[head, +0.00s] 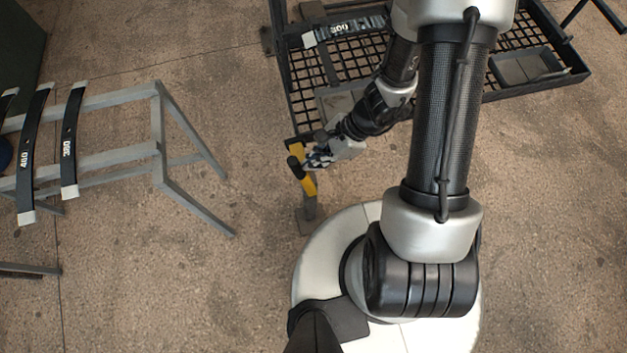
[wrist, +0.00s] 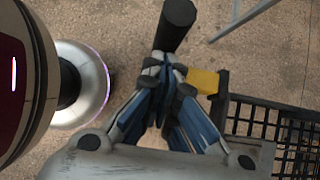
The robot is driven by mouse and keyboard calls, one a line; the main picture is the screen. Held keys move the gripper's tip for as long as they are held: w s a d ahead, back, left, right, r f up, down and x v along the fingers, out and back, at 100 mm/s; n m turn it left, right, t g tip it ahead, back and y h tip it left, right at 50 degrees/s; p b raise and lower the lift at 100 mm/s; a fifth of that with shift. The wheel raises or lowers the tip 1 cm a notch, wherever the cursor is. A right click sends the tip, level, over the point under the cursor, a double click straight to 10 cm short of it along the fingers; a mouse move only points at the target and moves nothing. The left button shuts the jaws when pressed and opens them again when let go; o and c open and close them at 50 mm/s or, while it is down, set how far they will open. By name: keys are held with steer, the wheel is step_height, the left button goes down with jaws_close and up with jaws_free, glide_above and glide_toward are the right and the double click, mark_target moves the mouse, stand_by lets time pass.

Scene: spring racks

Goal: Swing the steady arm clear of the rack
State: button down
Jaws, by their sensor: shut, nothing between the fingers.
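The steady arm is a yellow bar (head: 308,184) with a black knob (head: 294,162), at the front left corner of the black mesh rack (head: 297,108). In the wrist view the black knob (wrist: 176,22) rises just past my fingertips, and a yellow piece (wrist: 203,82) shows right of them. My gripper (head: 312,160) is shut, right beside the knob and over the bar. In the wrist view the fingers (wrist: 163,68) meet with nothing between them. I cannot tell whether they touch the knob. My gripper partly hides the bar in the head view.
A dark leaf spring marked 300 (head: 340,30) lies on the mesh rack. A grey stand (head: 120,97) at the left holds curved springs, including one marked 380 (head: 70,145). A shallow tray (head: 527,66) sits at the rack's right. Floor between stand and rack is clear.

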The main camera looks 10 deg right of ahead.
steer(key=shift+a, duration=10.8)
steer(key=d, duration=0.6)
steer(key=shift+f, duration=0.25)
steer(key=shift+r, duration=0.1)
